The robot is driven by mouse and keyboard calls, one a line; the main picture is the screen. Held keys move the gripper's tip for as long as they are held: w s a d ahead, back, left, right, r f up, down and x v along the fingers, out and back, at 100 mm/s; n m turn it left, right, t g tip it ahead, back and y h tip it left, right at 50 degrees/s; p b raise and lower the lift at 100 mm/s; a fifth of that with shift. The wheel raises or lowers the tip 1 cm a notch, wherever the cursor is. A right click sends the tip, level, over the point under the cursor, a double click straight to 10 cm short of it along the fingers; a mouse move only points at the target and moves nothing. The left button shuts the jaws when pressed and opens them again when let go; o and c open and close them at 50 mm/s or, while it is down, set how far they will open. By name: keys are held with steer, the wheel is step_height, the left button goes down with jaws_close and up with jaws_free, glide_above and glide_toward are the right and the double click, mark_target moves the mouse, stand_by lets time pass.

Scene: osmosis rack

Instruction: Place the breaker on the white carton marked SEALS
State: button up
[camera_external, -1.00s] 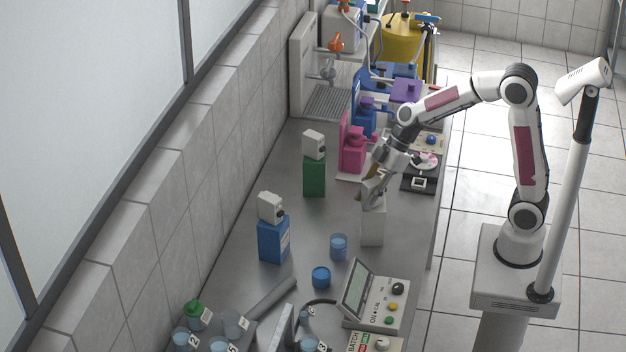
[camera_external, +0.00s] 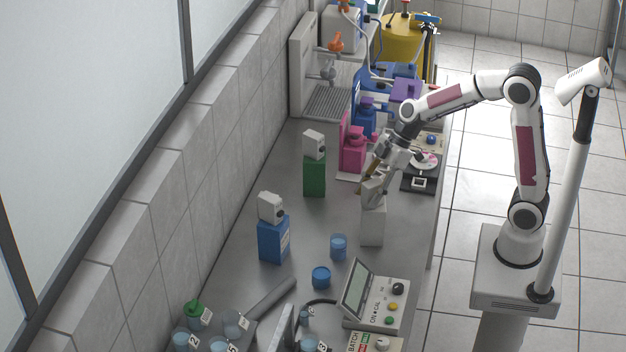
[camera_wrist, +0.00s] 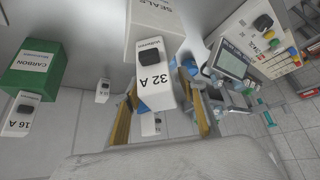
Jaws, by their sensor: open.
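The white carton marked SEALS (camera_external: 372,226) stands on the bench, and its label shows in the wrist view (camera_wrist: 155,18). A white breaker marked 32 A (camera_external: 373,192) rests on top of the carton, upright as far as I can tell. In the wrist view the same breaker (camera_wrist: 155,76) shows its 32 A face and a black switch. My gripper (camera_external: 374,174) is open just above and behind the breaker. In the wrist view its yellowish fingers (camera_wrist: 160,95) stand apart, either side of the breaker in the picture. Whether a finger still touches it is unclear.
A green carton (camera_external: 314,177) and a blue carton (camera_external: 273,241) to the left each carry a white breaker. Blue cups (camera_external: 339,246) and a grey meter (camera_external: 372,298) stand in front. A pink device (camera_external: 353,150) is close behind my gripper.

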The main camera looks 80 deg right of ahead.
mark_target(375, 182)
steer(key=shift+v, duration=3.15)
steer(key=shift+s+d+r+m, duration=0.15)
steer(key=shift+s+r+m, duration=0.25)
steer(key=shift+r, duration=0.2)
steer(key=s+m+h, duration=0.4)
steer(key=s+m, duration=0.3)
steer(key=s, duration=1.4)
steer(key=shift+s+d+r+m+t+h, duration=0.2)
steer(key=shift+s+d+m+t+h, duration=0.1)
steer(key=shift+d+m+t, duration=0.1)
